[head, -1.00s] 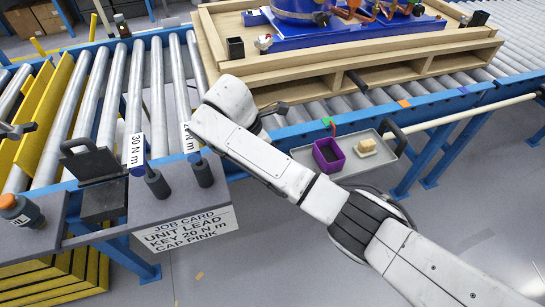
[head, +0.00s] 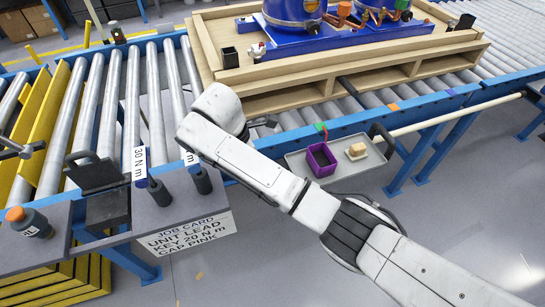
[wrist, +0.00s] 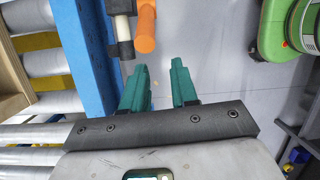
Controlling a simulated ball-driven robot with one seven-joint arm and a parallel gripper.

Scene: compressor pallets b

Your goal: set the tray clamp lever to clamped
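My gripper (wrist: 160,88) is open in the wrist view, its two teal fingers apart with nothing between them. In the head view my own arm hides it. Beyond the fingers in the wrist view are an orange cylinder (wrist: 145,28) and a pale rod with a black end (wrist: 121,38), both apart from the fingers. In the head view a grey tray (head: 335,176) hangs at the conveyor's front rail, with a black handle-like part (head: 380,137) at its right end. Small green (head: 319,128) and red (head: 326,133) parts sit above it. I cannot tell which part is the clamp lever.
The tray holds a purple bin (head: 321,160) and a beige block (head: 356,151). A wooden pallet (head: 385,72) with blue machinery rests on the rollers. A grey bench with a job card (head: 188,238) stands at left. Floor at right is clear.

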